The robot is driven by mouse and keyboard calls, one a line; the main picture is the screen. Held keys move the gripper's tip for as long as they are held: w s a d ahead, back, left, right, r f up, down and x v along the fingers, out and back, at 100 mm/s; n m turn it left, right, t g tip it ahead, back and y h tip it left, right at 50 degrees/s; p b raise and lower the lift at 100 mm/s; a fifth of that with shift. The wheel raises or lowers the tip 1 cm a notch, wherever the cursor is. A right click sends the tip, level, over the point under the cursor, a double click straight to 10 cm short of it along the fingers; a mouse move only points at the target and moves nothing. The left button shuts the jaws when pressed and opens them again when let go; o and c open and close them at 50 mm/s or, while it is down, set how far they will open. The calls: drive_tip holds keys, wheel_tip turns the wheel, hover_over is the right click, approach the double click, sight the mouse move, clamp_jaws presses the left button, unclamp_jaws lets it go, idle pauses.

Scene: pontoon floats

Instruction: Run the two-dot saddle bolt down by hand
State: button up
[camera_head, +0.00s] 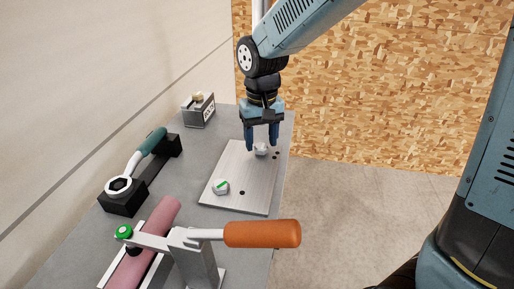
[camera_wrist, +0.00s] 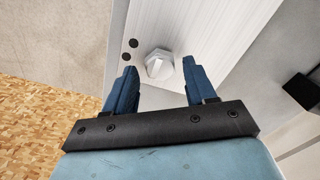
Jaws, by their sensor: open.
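A pale metal plate (camera_head: 237,175) lies on the grey bench. The two-dot saddle bolt (camera_head: 261,150) is at its far end, beside two dark dots (camera_head: 276,155). In the wrist view the two-dot bolt (camera_wrist: 159,67) shows a pale hex head with a ridge across it, and the two dots (camera_wrist: 130,50) are to its left. My gripper (camera_head: 262,146) points down over this bolt, fingers open. In the wrist view my gripper (camera_wrist: 160,72) has a finger on each side of the head, with visible gaps. How far the bolt is threaded in is hidden.
A second bolt with a green mark (camera_head: 221,187) sits at the plate's near end by a single dot (camera_head: 242,193). A green-handled wrench (camera_head: 140,160) rests in black holders at left. A small grey box (camera_head: 199,109) stands behind. An orange-handled clamp (camera_head: 262,234) is in front.

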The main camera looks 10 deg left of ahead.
drive_tip(key=shift+f, duration=0.45)
drive_tip(key=n, duration=1.3)
drive_tip(key=shift+n, duration=0.3)
drive_tip(key=n, duration=1)
drive_tip(key=shift+n, duration=0.3)
drive_tip(key=shift+s, duration=0.1)
drive_tip(key=shift+c, duration=0.4)
